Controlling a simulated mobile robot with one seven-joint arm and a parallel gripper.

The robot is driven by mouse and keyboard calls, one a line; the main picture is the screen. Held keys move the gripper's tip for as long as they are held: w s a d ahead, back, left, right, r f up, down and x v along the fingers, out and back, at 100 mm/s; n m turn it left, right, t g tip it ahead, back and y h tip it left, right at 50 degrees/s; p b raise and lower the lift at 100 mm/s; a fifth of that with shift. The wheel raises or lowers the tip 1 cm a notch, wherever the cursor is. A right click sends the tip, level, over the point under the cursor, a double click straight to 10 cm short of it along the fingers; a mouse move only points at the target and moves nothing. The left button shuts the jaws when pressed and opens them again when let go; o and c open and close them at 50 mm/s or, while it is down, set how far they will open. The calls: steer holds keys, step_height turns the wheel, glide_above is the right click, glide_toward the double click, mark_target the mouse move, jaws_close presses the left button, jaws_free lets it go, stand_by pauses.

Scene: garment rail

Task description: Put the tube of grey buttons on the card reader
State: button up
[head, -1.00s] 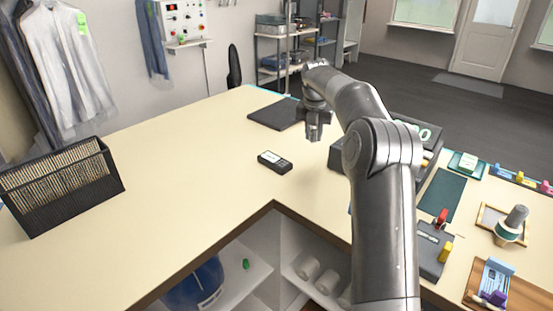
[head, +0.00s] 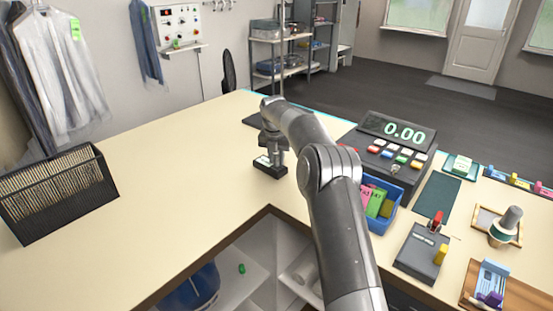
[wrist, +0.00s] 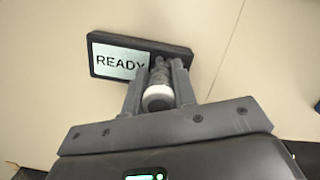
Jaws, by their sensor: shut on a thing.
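The card reader (head: 268,171) is a small black box on the cream counter, below my gripper (head: 274,155). In the wrist view the card reader (wrist: 100,72) shows a pale screen reading READY. My gripper (wrist: 158,88) is shut on the tube of grey buttons (wrist: 157,98), which has a white band at its near end. The tube's far end overlaps the reader's right part in the wrist view. I cannot tell whether it touches the reader. In the head view the tube is mostly hidden by the fingers.
A cash register (head: 390,150) reading 0.00 and a blue bin (head: 383,222) of coloured tags stand to the right. A dark mat (head: 254,119) lies behind the reader. A black wire basket (head: 60,195) stands at left.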

steer(key=shift+f, duration=0.2)
steer(key=o, duration=1)
step_height(320, 180, up, 12)
steer(key=s, duration=0.2)
steer(key=s+d+r+m+t, duration=0.1)
steer(key=s+r+m, duration=0.6)
steer(key=s, duration=0.5)
steer(key=s+d+r+m+t, duration=0.1)
steer(key=s+r+m, duration=0.65)
steer(key=s, duration=0.45)
steer(key=s+d+f+m, duration=0.1)
steer(key=s+f+m, duration=0.3)
steer(key=s, duration=0.5)
steer(key=s+d+f+m+t, duration=0.1)
steer(key=s+d+f+m, duration=0.1)
steer(key=s+f+m, duration=0.2)
steer(key=s+d+f+m+t, duration=0.1)
steer(key=s+f+m, duration=0.3)
steer(key=s+m, duration=0.5)
steer(key=shift+s+d+f+y, duration=0.15)
steer(key=shift+s+d, duration=0.05)
steer(key=shift+s, duration=0.8)
steer(key=shift+s+d+f+y, duration=0.1)
steer(key=shift+s+d, duration=0.1)
steer(key=shift+s, duration=0.75)
steer(key=shift+s+d+f+y, duration=0.15)
steer(key=shift+s+d, duration=0.05)
steer(key=shift+s, duration=0.8)
